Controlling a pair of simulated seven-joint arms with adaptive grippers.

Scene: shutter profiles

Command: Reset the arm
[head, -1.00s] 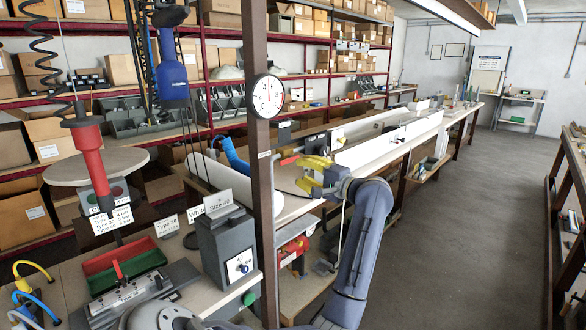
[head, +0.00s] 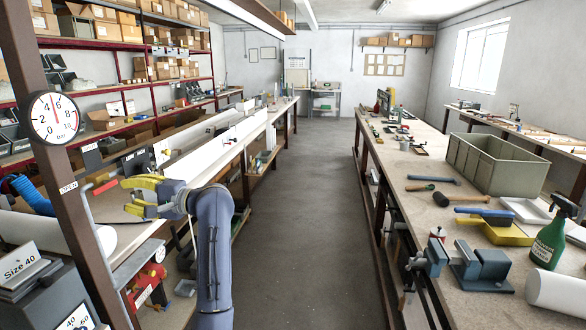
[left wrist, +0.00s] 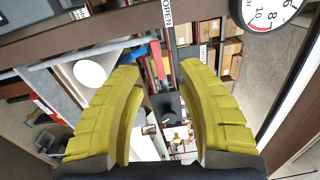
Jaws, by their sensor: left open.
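My left gripper (head: 140,196) has yellow fingers and hangs in front of the left workbench, just right of the brown post. In the left wrist view its two fingers (left wrist: 162,88) are spread apart with nothing held between them. My left arm (head: 213,250) rises from the bottom of the head view and bends left at the top. A white roll (left wrist: 90,73) shows left of the fingers in the left wrist view. My right gripper is in neither view.
A brown post (head: 58,165) with a pressure gauge (head: 54,117) stands close left of the gripper. A long white profile (head: 225,147) lies on the left bench. The grey aisle floor (head: 300,220) is clear. The right bench holds a crate (head: 496,163), a vise (head: 480,268) and a spray bottle (head: 552,240).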

